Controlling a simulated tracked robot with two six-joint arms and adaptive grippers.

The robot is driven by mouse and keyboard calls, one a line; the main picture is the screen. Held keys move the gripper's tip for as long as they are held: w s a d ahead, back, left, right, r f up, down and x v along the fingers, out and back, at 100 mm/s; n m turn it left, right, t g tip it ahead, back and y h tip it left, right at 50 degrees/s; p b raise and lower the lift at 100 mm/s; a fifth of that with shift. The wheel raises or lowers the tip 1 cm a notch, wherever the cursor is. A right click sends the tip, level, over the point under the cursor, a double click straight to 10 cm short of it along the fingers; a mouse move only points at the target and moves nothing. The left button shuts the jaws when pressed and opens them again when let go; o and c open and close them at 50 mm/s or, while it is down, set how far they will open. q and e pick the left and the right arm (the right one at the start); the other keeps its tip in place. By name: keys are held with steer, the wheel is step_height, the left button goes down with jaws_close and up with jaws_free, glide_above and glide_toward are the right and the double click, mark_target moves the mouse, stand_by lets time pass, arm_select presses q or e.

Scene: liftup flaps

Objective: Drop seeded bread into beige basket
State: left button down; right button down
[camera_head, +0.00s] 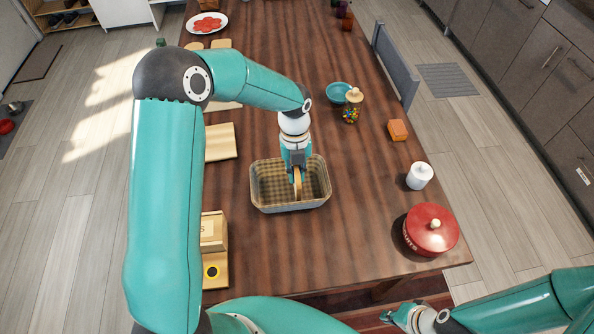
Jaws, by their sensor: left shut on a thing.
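The beige basket (262,198) stands on the wooden table, lined with a checked pattern. My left gripper (297,175) points down over the basket's middle and is shut on a slice of seeded bread (297,186). The slice is held upright, edge toward the camera, within the basket's outline. I cannot tell whether it touches the basket's floor. Seeds are too small to make out. My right gripper (392,317) is low at the right, off the table's front edge, and its jaw state is unclear.
A red pot (431,230) and a white lidded jar (419,175) stand right of the basket. A blue bowl (338,92), a jar of colourful sweets (350,115) and an orange block (398,130) are farther back. Wooden boards (220,142) lie left. Bare table surrounds the basket's front.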

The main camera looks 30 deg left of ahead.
arm_select(q)
steer(key=c, duration=1.1)
jaws_free()
steer(key=shift+r, duration=0.15)
steer(key=r, duration=0.3)
steer(key=w+r, duration=0.1)
steer(key=r, duration=0.3)
steer(key=a+r, duration=0.1)
steer(key=r, duration=0.3)
steer(key=shift+w+r, duration=0.25)
